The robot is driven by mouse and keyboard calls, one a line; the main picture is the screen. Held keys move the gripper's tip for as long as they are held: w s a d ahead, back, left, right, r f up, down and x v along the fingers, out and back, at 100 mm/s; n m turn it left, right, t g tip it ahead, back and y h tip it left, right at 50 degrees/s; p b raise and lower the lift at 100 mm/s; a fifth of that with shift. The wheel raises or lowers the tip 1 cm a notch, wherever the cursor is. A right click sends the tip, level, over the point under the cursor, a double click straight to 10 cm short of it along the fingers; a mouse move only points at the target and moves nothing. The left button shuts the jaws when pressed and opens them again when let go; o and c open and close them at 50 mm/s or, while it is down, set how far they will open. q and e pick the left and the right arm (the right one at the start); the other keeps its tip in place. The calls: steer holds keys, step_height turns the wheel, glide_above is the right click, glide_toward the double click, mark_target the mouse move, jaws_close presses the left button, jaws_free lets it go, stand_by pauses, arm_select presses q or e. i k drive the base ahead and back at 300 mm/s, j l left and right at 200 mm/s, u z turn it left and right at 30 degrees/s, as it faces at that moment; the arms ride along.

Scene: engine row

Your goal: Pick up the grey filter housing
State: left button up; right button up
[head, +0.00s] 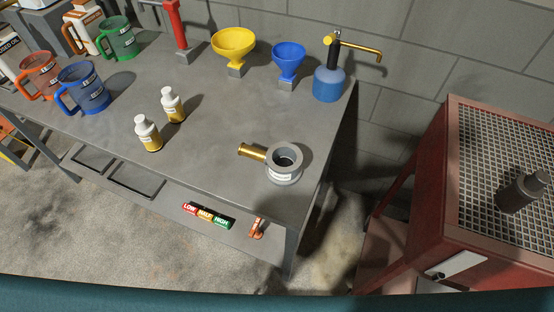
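A grey round housing (284,163) with an open top and a pale label stands near the right end of the grey workbench (215,135). A brass tube (252,152) sticks out toward the left at its side. A second, darker grey stepped cylinder (523,192) stands on the mesh top of the red cart at the right. I cannot read the labels, so I cannot tell for sure which one is the filter housing. Neither of my grippers is in view.
Two small white-capped bottles (160,118), several mugs (82,88), a yellow funnel (234,45), a blue funnel (288,62) and a blue pump bottle (328,82) stand on the bench. The red cart (405,240) is apart from it, with a floor gap between.

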mark_target(283, 161)
steer(key=k+j+z, duration=0.1)
steer(key=j+z, duration=0.3)
steer(key=k+j+z, duration=0.2)
steer(key=j+z, duration=0.15)
steer(key=k+j+z, duration=0.2)
steer(key=j+z, duration=0.2)
